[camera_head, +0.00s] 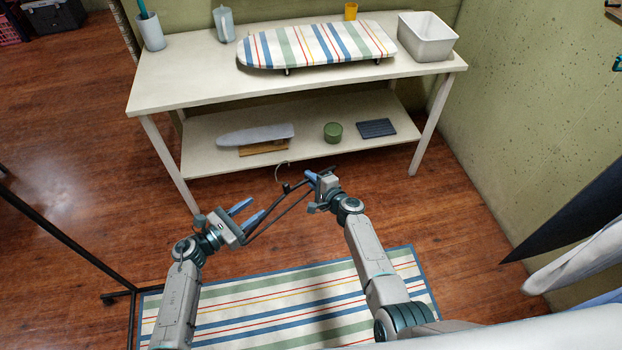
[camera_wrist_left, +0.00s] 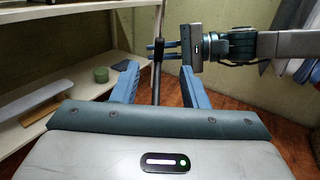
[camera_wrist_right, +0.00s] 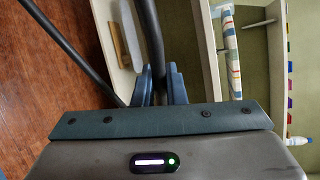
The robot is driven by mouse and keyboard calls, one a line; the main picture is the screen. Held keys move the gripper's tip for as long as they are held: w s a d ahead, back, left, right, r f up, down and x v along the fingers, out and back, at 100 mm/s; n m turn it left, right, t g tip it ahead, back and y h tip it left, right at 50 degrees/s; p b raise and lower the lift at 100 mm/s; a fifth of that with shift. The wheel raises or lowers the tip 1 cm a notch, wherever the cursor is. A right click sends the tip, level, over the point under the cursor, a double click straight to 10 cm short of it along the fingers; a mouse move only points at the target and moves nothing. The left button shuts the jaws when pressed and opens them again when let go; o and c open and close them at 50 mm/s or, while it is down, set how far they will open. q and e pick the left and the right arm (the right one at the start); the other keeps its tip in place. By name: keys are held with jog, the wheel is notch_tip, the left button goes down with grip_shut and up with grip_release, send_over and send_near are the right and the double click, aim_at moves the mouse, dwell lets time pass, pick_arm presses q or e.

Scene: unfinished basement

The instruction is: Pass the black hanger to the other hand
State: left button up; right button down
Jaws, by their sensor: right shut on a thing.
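The black hanger (camera_head: 279,217) is held in the air, its hook (camera_head: 283,171) pointing away from me. My right gripper (camera_head: 314,181) is shut on one part of it; the right wrist view shows the dark bar (camera_wrist_right: 151,35) at its closed fingers (camera_wrist_right: 160,84). My left gripper (camera_head: 254,208) is open near the hanger's other end. In the left wrist view the bar (camera_wrist_left: 156,80) appears between its open fingers (camera_wrist_left: 157,72), touching neither. I cannot tell how deep it sits. My right gripper (camera_wrist_left: 172,50) shows beyond.
A shelf table (camera_head: 190,88) stands ahead, with a striped ironing board (camera_head: 318,44) and a white bin (camera_head: 427,37) on top. A striped rug (camera_head: 290,306) lies below my arms. A black rack (camera_head: 70,247) stands left; garments (camera_head: 580,255) hang right.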

pick_arm(q)
jog(key=shift+v, duration=1)
jog(key=shift+s+a+f+n, duration=0.15)
jog(key=shift+a+f+n, duration=0.1)
jog(key=shift+n, duration=0.05)
jog(key=s+a+f+n+y, duration=0.4)
jog(key=s+a+f+n, duration=0.1)
jog(key=f+n, duration=0.45)
jog(key=s+a+f+n+y, duration=0.4)
jog(key=s+f+n+y, duration=0.1)
jog(key=f+n, duration=0.45)
jog(key=s+a+f+n+y, duration=0.4)
jog(key=s+a+f+n, duration=0.1)
jog(key=f+n, duration=0.45)
jog(key=s+a+f+n+g, duration=0.1)
jog(key=s+f+n+g, duration=0.2)
jog(key=s, duration=0.7)
jog(key=s+a+f+n+g+y, duration=0.1)
jog(key=s+f+n+g, duration=0.2)
jog(key=s+f+n, duration=0.3)
jog(key=s+a+f+n+g+y, duration=0.1)
jog(key=s+f+n+g, duration=0.2)
jog(key=s+n, duration=0.5)
jog(key=s+f, duration=0.1)
jog(key=s, duration=0.7)
jog(key=shift+f+g, duration=0.3)
jog(key=shift+g, duration=0.1)
